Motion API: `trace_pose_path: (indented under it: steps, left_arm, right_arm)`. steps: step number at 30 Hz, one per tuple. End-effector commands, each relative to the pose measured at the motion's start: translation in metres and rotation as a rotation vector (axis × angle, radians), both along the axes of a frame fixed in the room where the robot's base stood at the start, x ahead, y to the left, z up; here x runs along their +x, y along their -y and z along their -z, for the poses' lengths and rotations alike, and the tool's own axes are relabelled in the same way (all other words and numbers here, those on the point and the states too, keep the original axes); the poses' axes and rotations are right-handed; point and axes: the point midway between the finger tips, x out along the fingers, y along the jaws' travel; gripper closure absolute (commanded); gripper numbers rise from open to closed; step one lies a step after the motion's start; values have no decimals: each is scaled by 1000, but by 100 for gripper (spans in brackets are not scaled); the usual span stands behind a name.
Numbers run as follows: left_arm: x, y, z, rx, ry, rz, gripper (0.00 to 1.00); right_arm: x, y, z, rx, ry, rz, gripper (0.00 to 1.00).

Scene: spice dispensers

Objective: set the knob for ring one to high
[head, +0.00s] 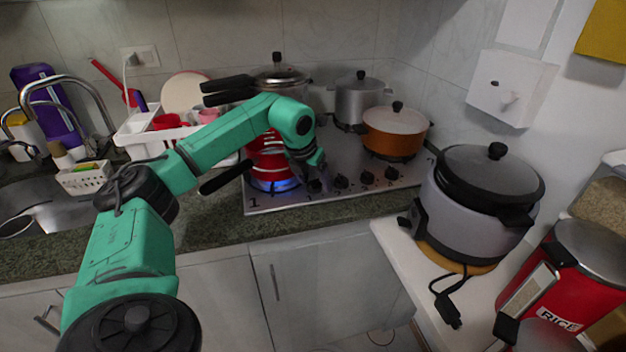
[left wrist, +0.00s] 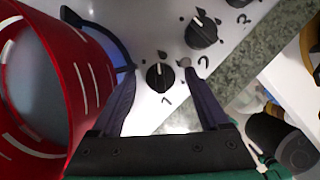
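The stove (head: 290,203) has a row of black knobs along its front right part. The leftmost knob (head: 315,186) is the nearest one in the left wrist view (left wrist: 160,77); its white pointer line points toward the top of the picture, and a mark like a 1 is printed by it. A second knob (left wrist: 202,32) is beside it. My left gripper (head: 317,162) is over the leftmost knob. Its fingers (left wrist: 160,68) are apart, one on each side of the knob, with no visible contact. A blue flame (head: 275,185) shows under the red pot. My right gripper is out of view.
The red pot (head: 268,163) stands close beside my left gripper and fills the left of the wrist view (left wrist: 45,90). An orange pot (head: 395,135) and silver pots are behind. A rice cooker (head: 470,205) stands on the white counter at right.

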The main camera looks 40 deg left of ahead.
Motion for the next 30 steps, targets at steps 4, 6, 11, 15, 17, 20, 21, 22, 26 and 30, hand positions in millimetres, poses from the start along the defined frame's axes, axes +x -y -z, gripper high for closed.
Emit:
trace_pose_path:
  steps: [4,6,11,15,17,20,21,22,26,30]
  left_arm:
    - [-1,0,-4,-1,1,0,22]
    - [-4,1,-13,-1,3,1,22]
    - [-19,4,-51,0,7,-1,22]
    - [-36,8,-92,-1,6,1,22]
    - [-42,10,-106,0,5,0,22]
    - [-50,11,-124,0,2,0,22]
    - [-51,11,-129,0,3,0,22]
    - [-53,12,-132,0,2,0,22]
    - [-55,12,-135,0,0,0,22]
    - [-55,12,-135,0,0,0,22]
  right_arm:
    - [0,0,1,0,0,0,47]
    - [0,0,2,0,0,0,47]
    - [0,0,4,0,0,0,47]
    - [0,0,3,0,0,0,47]
    - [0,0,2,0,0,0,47]
    - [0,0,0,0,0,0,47]
    - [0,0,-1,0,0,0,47]
    - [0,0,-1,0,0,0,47]
    - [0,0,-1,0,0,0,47]
    - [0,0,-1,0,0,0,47]
